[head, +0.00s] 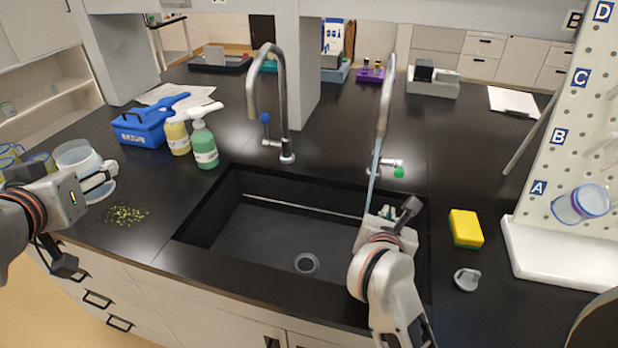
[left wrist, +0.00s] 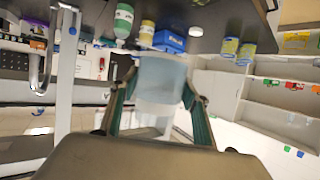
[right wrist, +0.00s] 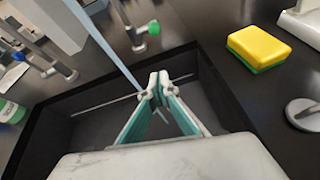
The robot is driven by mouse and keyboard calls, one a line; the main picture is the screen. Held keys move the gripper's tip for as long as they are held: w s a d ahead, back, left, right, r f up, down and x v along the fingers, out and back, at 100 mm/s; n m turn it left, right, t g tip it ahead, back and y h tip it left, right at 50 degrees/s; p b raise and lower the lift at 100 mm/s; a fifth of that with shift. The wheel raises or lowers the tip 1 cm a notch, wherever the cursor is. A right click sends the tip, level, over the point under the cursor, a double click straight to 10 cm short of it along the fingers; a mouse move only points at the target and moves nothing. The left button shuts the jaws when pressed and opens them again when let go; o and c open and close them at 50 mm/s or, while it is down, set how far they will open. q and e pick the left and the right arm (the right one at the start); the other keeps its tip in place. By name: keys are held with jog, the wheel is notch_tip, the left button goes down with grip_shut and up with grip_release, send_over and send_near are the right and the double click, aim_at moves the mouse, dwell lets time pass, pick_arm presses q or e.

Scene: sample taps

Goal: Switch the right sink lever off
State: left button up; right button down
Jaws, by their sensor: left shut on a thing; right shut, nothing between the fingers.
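The right tap (head: 385,100) has a green-tipped lever (head: 398,171) at its base, pointing right. The lever also shows in the right wrist view (right wrist: 150,28). A pale blue water stream (head: 373,178) falls from this tap's spout into the sink (head: 260,245). My right gripper (head: 402,212) is shut and empty over the sink's right part, nearer than the lever and apart from it. Its fingertips show close to the stream in the right wrist view (right wrist: 155,85); I cannot tell whether they touch it. My left gripper (head: 102,182) is shut on a clear beaker (head: 75,157) over the counter's left.
The left tap (head: 282,100) has a blue lever (head: 265,118). Two spray bottles (head: 204,148) and a blue box (head: 140,130) stand left of the sink. A yellow sponge (head: 465,226) and a grey stopper (head: 467,279) lie right of it, before a pegboard (head: 580,130).

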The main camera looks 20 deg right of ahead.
pick_arm(q)
jog(key=shift+r+p, duration=0.3)
jog(key=shift+r, duration=0.05)
jog(key=shift+r+p, duration=0.6)
jog(key=shift+p, duration=0.05)
jog(key=shift+r, duration=0.15)
pick_arm(e)
jog(key=w+d, duration=0.6)
jog(key=w, duration=0.3)
jog(key=shift+d+f, duration=0.35)
jog(key=shift+f, duration=0.1)
pick_arm(q)
jog(key=shift+s, duration=0.15)
pick_arm(e)
jog(key=shift+w, duration=0.2)
